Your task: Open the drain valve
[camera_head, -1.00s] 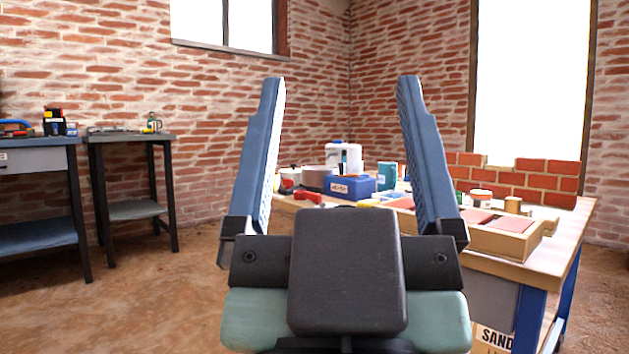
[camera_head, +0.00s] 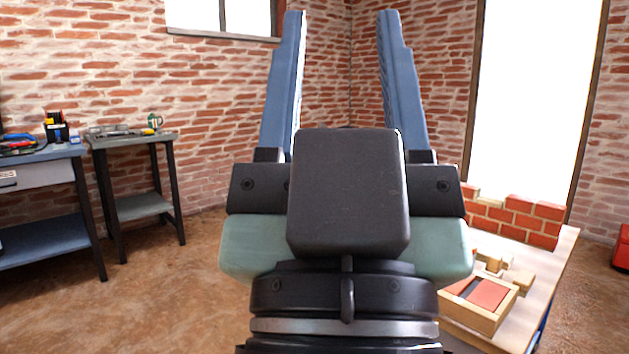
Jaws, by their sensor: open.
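My gripper (camera_head: 340,75) is large in the middle of the view. Its two blue fingers stand wide apart and point up and away toward the brick corner. Nothing is between them. The gripper body and wrist hide much of the wooden workbench (camera_head: 548,268) behind. I cannot make out a drain valve in this view.
A small brick wall (camera_head: 515,217) and a wooden box with red bricks (camera_head: 480,300) are on the workbench at right. A dark side table (camera_head: 140,140) and a blue-topped bench (camera_head: 45,153) stand at left. A red object (camera_head: 621,248) is at the far right. Floor at left is clear.

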